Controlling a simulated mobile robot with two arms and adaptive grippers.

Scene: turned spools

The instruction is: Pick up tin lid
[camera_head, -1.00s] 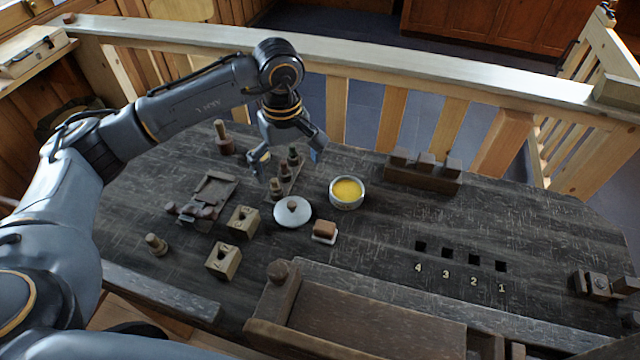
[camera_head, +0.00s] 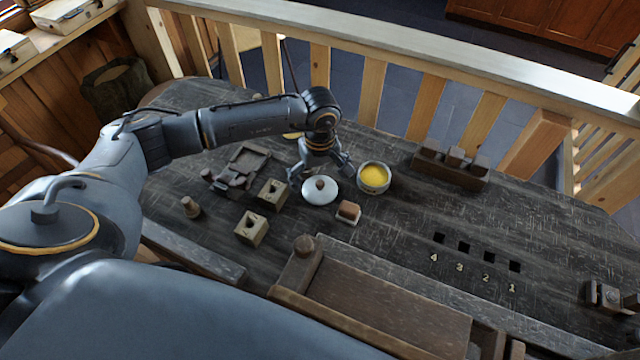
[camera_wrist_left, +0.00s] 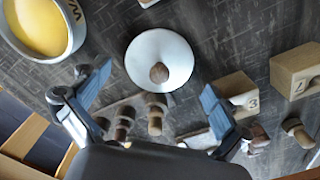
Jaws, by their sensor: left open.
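The tin lid (camera_head: 320,191) is a round pale disc with a brown wooden knob, lying on the dark table. It also shows in the left wrist view (camera_wrist_left: 150,48), ahead of and between the spread fingers. My left gripper (camera_head: 322,174) is open and empty, just behind and above the lid in the head view; its fingers (camera_wrist_left: 155,95) appear apart from the lid in the wrist view. A round tin with yellow contents (camera_head: 374,179) stands right of the lid. My right gripper is not in view.
A small brown block on a pale base (camera_head: 348,212) sits close to the lid's right front. Two wooden blocks with holes (camera_head: 272,193) stand to its left. Several turned spools (camera_wrist_left: 155,115) stand under the gripper. A dark rack (camera_head: 450,168) is at the back right.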

